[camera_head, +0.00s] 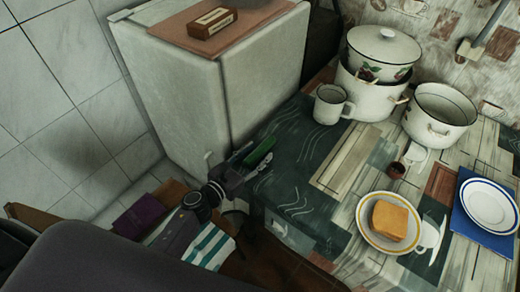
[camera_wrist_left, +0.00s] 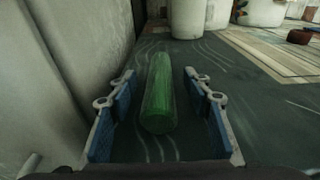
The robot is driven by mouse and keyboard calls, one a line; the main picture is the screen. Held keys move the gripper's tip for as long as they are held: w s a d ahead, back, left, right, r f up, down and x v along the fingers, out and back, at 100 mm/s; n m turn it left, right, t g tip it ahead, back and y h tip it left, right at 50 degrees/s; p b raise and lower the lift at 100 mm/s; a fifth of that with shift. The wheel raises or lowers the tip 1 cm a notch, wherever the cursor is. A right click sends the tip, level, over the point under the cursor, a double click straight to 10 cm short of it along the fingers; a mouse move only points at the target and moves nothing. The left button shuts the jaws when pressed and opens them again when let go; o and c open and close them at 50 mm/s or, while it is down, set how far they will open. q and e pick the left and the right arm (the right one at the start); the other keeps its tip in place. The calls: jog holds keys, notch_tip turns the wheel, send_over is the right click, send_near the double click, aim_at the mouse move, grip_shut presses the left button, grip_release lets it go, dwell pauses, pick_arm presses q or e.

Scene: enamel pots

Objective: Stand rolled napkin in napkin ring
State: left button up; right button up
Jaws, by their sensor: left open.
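The green rolled napkin (camera_head: 259,153) lies on its side on the dark tablecloth near the table's left edge. My left gripper (camera_head: 250,160) is at the napkin. In the left wrist view the open left gripper (camera_wrist_left: 160,78) has one finger on each side of the napkin (camera_wrist_left: 159,95), with visible gaps between. A small reddish-brown ring (camera_head: 397,170), apparently the napkin ring, stands on the table right of the wooden board; it also shows at the right edge of the left wrist view (camera_wrist_left: 299,36). My right gripper is not in view.
A white cabinet (camera_head: 180,95) stands close left of my left gripper. A mug (camera_head: 330,104), a lidded pot (camera_head: 383,50) and an open pot (camera_head: 438,113) stand at the back. A bread plate (camera_head: 371,234) is at front right.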

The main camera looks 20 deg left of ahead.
pick_arm(q)
jog(key=shift+w+d+f, duration=0.1)
jog(key=shift+w+d, duration=0.1)
jog(key=shift+w, duration=0.4)
jog(key=shift+w+d+f, duration=0.15)
jog(key=shift+w, duration=0.2)
jog(key=c, duration=1.2)
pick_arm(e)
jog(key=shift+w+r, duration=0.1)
